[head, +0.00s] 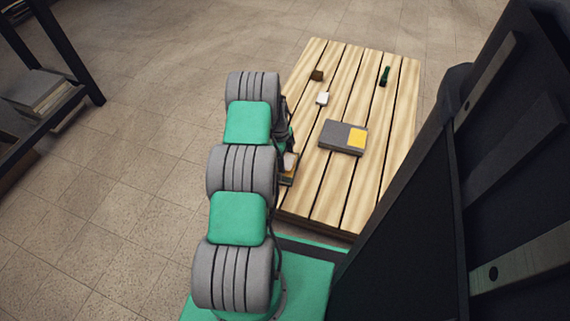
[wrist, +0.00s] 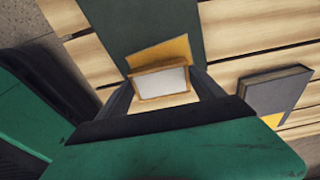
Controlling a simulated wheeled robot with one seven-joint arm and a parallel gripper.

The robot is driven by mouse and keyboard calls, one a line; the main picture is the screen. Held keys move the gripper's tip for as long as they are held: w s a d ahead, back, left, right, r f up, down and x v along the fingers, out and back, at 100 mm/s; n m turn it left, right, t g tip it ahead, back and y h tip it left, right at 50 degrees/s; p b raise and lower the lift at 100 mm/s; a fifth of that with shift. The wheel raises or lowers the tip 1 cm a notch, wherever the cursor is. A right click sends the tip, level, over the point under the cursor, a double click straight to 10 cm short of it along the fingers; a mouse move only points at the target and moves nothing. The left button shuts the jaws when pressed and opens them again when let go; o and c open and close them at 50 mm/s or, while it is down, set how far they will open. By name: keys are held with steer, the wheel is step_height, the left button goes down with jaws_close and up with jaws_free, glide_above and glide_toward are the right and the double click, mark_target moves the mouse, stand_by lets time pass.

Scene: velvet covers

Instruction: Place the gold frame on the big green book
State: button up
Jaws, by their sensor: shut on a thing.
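The gold frame (wrist: 162,70), with a pale grey panel, is held between the two fingers of my gripper (wrist: 162,90) in the wrist view. The big green book (wrist: 131,24) lies on the slatted table behind the frame, with a gold patch on its cover. The frame overlaps the book's near part in this view; I cannot tell whether they touch. In the head view my gripper is at the table's left edge, mostly hidden by my arm. A pale panel of the frame (head: 290,161) shows there, and the book is largely hidden.
A grey book with a yellow patch (head: 340,136) lies mid-table, right of my gripper. A white block (head: 322,98), a small brown block (head: 317,75) and a dark green item (head: 384,76) sit farther back. The table's (head: 340,190) front right is clear. A dark shelf (head: 60,90) stands left.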

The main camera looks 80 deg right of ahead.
step_height(320, 180, down, 2)
steer(key=shift+w+f, duration=0.15)
